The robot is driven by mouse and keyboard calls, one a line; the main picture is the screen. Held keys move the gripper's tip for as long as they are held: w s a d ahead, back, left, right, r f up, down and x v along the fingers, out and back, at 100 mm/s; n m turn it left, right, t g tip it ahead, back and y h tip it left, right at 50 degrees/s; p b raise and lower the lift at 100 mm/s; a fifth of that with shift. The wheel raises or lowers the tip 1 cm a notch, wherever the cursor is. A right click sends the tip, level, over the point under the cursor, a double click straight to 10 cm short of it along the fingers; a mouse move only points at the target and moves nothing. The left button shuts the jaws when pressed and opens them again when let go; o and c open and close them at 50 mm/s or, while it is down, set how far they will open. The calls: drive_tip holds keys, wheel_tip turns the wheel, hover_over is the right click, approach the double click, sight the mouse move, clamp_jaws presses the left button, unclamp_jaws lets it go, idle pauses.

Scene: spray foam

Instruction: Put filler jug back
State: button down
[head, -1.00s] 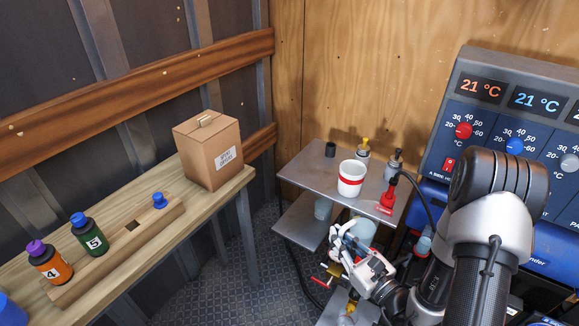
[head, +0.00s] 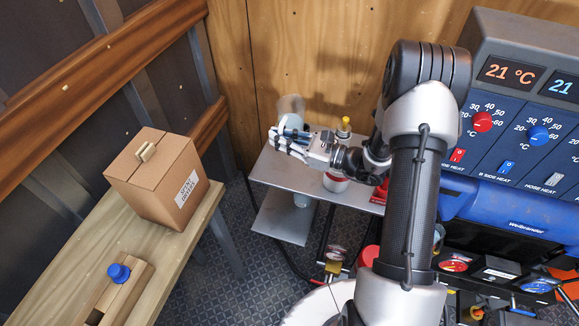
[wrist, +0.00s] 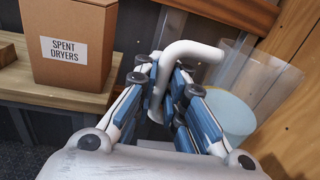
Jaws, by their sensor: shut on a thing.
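My gripper (head: 284,138) is shut on the handle of the filler jug, a clear, see-through vessel (head: 291,106). In the wrist view the jug's white curved handle (wrist: 192,50) runs between the blue-padded fingers of my gripper (wrist: 163,75). The clear jug body (wrist: 248,75) is to the right of the fingers, with a pale blue mass (wrist: 228,114) low in it. In the head view the jug appears above the back left of the grey metal shelf (head: 268,170). My gripper hides its lower part, so I cannot tell whether it touches the shelf.
A white cup with a red band (head: 335,183) stands on the shelf, partly hidden by my gripper. A cardboard box (head: 155,185) sits on the wooden bench at left. The blue heater machine (head: 500,205) is at right.

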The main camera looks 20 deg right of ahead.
drive_tip(key=shift+w+d+r, duration=0.15)
drive_tip(key=shift+d+r, duration=0.05)
drive_tip(key=shift+r, duration=0.1)
wheel_tip(320, 180, down, 20)
drive_tip(key=b, duration=0.5)
drive_tip(key=shift+b, duration=0.4)
drive_tip(key=shift+r, duration=0.1)
drive_tip(key=c, duration=2.1)
unclamp_jaws()
drive_tip(key=shift+f, duration=0.2)
drive_tip(key=shift+c, duration=0.2)
drive_tip(key=o, duration=0.5)
